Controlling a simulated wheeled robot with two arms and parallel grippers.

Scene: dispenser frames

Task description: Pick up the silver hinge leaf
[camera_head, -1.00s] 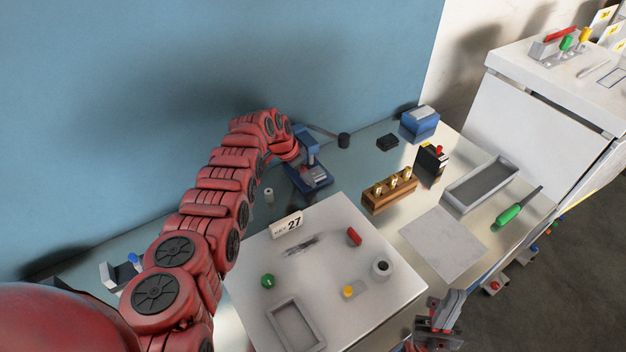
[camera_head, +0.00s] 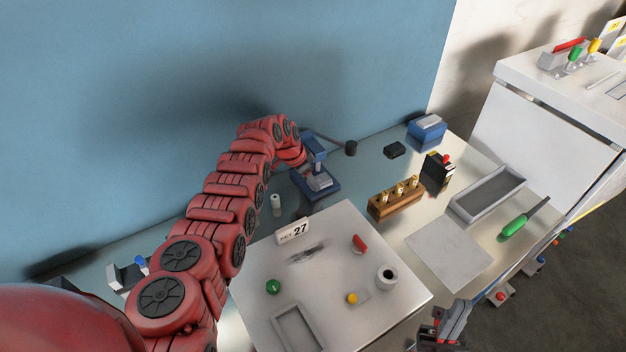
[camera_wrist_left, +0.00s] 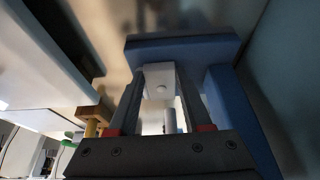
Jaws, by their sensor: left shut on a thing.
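My left arm reaches over the table to a blue press-like fixture (camera_head: 318,188) near the blue wall. In the left wrist view my left gripper (camera_wrist_left: 160,82) has its two fingers on either side of a pale silver-grey piece (camera_wrist_left: 160,76) with a small round mark, and is shut on it. I take this piece to be the silver hinge leaf; its full outline is hidden. The piece is at the fixture's blue body (camera_wrist_left: 185,48); whether it touches the fixture I cannot tell. My right gripper (camera_head: 448,322) is at the bottom of the head view, its jaws unclear.
A grey panel box (camera_head: 330,225) with a "27" sign (camera_head: 293,231) stands in front. A small white cylinder (camera_head: 277,204) is beside the fixture. Right are a wooden holder (camera_head: 396,203), a grey tray (camera_head: 488,194) and a green-handled screwdriver (camera_head: 516,226).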

